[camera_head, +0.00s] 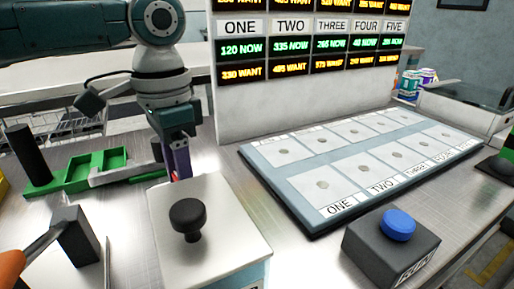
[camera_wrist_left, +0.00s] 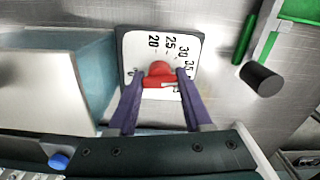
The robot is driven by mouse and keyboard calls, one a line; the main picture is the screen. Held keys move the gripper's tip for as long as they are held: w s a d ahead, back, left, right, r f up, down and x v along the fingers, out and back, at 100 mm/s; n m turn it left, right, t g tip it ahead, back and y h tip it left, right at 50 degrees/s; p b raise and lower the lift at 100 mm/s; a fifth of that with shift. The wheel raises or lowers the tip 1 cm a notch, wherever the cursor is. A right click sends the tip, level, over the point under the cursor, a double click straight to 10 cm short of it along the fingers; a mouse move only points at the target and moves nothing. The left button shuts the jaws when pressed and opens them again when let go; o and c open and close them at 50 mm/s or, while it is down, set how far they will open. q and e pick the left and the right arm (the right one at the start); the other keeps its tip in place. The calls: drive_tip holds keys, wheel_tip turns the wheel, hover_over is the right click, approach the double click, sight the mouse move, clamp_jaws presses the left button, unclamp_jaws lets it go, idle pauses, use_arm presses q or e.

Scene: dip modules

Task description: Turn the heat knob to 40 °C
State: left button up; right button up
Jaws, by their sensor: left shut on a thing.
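The heat knob is a red knob (camera_wrist_left: 158,76) on a white dial plate (camera_wrist_left: 137,45) in the left wrist view. The scale shows 20, 25, 30 and 35; marks past 35 are partly covered, and I cannot read where the knob points. My left gripper (camera_wrist_left: 160,84) is shut on the red knob, one purple finger on each side. In the head view my left gripper (camera_head: 181,163) reaches down behind a white-topped box (camera_head: 232,245), which hides the dial and knob. My right gripper is in neither view.
A black knob (camera_head: 188,215) stands on the white-topped box. A blue button (camera_head: 398,224) on a dark base and a numbered tray (camera_head: 285,192) are to the right. A green rack (camera_head: 80,178) and an orange-handled tool (camera_head: 12,262) are to the left. A sign board (camera_head: 300,90) stands behind.

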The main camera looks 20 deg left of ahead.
use_arm(q)
drive_tip(key=shift+r+m+p, duration=0.35)
drive_tip(key=shift+m+p, duration=0.85)
drive_tip(key=shift+p, duration=0.7)
clamp_jaws()
drive_tip(key=shift+f+m+p, duration=0.1)
drive_tip(key=shift+m+p, duration=0.25)
drive_tip(key=shift+m, duration=0.15)
drive_tip(key=shift+f+m, duration=0.2)
drive_tip(key=shift+m, duration=0.6)
drive_tip(key=o, duration=1.2)
unclamp_jaws()
